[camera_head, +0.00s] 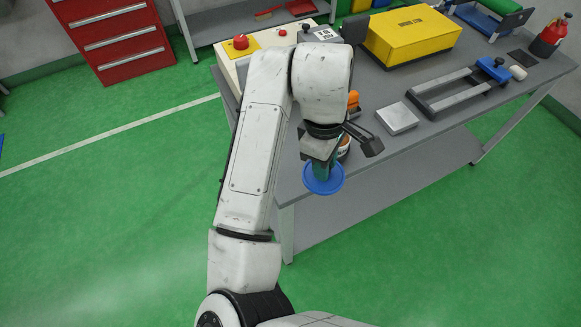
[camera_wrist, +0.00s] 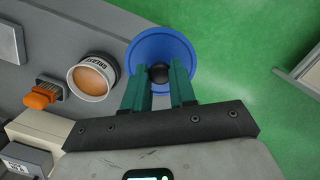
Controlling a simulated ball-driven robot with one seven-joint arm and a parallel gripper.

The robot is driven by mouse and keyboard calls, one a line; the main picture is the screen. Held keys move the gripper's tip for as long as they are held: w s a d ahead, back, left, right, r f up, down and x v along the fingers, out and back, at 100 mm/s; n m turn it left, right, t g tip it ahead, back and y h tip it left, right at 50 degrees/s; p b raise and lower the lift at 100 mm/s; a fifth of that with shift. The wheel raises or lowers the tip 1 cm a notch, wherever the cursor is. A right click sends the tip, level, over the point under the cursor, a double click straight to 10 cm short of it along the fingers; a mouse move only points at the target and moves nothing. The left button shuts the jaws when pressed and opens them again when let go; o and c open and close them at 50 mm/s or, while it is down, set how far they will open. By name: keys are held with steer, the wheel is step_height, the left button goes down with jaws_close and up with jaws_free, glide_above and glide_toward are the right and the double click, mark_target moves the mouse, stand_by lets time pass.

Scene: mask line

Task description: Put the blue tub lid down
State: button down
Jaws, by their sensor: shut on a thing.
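The blue tub lid (camera_head: 324,181) is a round blue disc, seen at the near left end of the grey workbench in the head view. In the wrist view the lid (camera_wrist: 178,48) has a dark round knob (camera_wrist: 159,73) in its middle. My gripper (camera_wrist: 160,78) has green fingers, one on each side of the knob, and is shut on it. The lid lies over the bench's edge in the wrist view, partly against the green floor. The head view does not show clearly how high it is above the bench. The fingers hide part of the lid's near side.
An open tub (camera_wrist: 94,77) with orange-brown contents stands left of the lid. A metal block (camera_head: 397,117), a clamp frame (camera_head: 455,93) and a yellow box (camera_head: 411,36) are on the grey workbench (camera_head: 375,165). The front strip of the bench is bare.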

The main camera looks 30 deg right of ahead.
steer(key=w+f, duration=0.2)
steer(key=w, duration=0.1)
steer(key=w+a+f, duration=0.1)
steer(key=w+f, duration=0.2)
steer(key=w+f+b, duration=0.1)
steer(key=w+f, duration=0.1)
steer(key=w, duration=0.1)
steer(key=shift+w+a+f, duration=0.2)
steer(key=shift+w+a, duration=0.05)
steer(key=shift+a, duration=0.15)
steer(key=shift+w+f, duration=0.35)
steer(key=shift+f, duration=0.1)
steer(key=shift+w+f, duration=0.15)
steer(key=shift+f, duration=1.5)
steer(key=shift+f, duration=0.1)
steer(key=c, duration=0.9)
jaws_free()
steer(key=r, duration=0.8)
steer(key=w+a+r, duration=0.1)
steer(key=r, duration=0.3)
steer(key=shift+w+r, duration=0.1)
